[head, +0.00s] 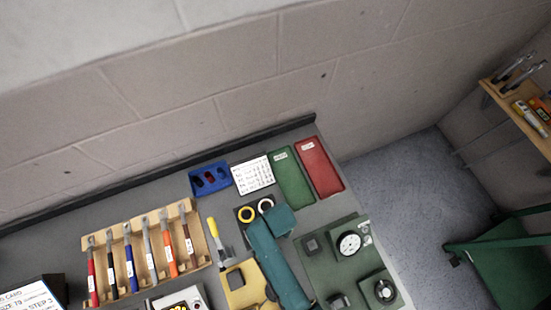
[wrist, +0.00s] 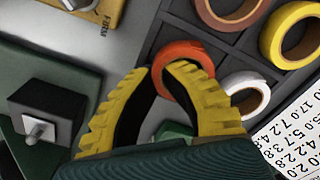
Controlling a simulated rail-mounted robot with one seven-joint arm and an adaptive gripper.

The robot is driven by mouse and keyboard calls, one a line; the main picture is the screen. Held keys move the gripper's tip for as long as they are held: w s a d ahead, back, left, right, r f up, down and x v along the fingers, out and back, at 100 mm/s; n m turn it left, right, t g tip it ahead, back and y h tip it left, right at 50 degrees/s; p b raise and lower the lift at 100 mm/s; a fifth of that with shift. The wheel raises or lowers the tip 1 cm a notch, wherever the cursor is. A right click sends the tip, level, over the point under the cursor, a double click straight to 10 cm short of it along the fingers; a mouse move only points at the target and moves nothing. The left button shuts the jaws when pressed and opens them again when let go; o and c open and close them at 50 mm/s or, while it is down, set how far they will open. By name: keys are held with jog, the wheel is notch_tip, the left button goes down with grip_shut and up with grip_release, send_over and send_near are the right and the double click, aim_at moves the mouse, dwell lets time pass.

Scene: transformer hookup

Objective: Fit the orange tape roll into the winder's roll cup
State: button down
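The orange tape roll (wrist: 186,48) is at my gripper's fingertips in the wrist view. My gripper (wrist: 157,73) has two yellow ribbed fingers, one through the roll's hole and one outside its rim. They look shut on the roll's wall. The roll overlaps the dark compartment tray (wrist: 150,40); whether it is clear of the tray's floor I cannot tell. In the head view my arm hides the orange roll and the fingertips. No roll cup can be made out for certain; a green fixture base (head: 327,264) stands right of my arm, with a dial gauge (head: 349,244) on it.
A yellow roll (wrist: 293,30), a white roll (wrist: 246,94) and a brownish roll (wrist: 232,12) lie around the tray.

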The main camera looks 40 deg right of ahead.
notch_tip(320, 180, up, 10)
jog(key=w+a+r+n+p, duration=0.7)
jog(key=a+n, duration=0.3)
jog(key=n, duration=0.3)
jog(key=shift+w+p, duration=0.15)
jog(key=shift+p, duration=0.35)
jog(key=shift+r, duration=0.1)
